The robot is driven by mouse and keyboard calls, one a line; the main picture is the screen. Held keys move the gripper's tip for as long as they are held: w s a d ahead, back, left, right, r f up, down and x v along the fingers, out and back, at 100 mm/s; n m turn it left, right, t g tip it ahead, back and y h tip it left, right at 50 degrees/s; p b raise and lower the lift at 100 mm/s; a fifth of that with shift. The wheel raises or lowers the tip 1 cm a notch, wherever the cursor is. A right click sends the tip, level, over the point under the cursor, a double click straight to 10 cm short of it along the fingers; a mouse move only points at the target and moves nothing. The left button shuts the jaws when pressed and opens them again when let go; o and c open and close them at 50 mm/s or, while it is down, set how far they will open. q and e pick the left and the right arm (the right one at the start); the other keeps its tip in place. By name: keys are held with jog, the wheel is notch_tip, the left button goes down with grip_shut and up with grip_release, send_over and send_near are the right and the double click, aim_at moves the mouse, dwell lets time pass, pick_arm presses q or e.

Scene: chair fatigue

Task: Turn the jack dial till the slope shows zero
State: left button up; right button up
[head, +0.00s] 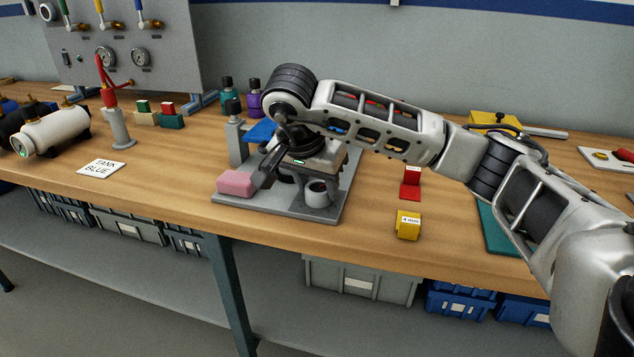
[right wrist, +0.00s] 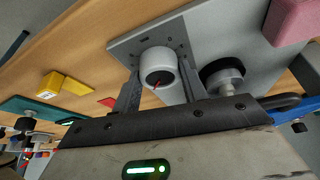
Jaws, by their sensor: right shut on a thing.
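A white round dial (head: 318,198) stands upright on a grey base plate (head: 345,207) on the bench. In the right wrist view the dial (right wrist: 157,58) shows a dark end face with a red pointer line. My right gripper (head: 318,181) comes down over the rig from above and is shut on the dial, one finger (right wrist: 130,97) on each side. A black knob on a pale stem (right wrist: 222,76) stands beside the dial in the right wrist view. I cannot read any slope value; my wrist and gripper hide much of the rig. My left gripper is not in view.
A pink block (head: 235,183) sits on the plate's left corner. A yellow block (head: 408,225) and a red block (head: 410,184) stand to the right. Purple (head: 254,99) and teal (head: 229,95) bottles stand behind.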

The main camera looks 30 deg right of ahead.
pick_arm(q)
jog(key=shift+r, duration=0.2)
pick_arm(e)
jog(key=o, duration=1)
jog(key=shift+r, duration=0.1)
pick_arm(q)
jog(key=p, duration=0.2)
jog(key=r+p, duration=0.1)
jog(key=p, duration=0.1)
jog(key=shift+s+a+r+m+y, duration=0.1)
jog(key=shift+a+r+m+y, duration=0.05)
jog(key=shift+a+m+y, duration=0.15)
pick_arm(e)
jog(key=v, duration=1.6)
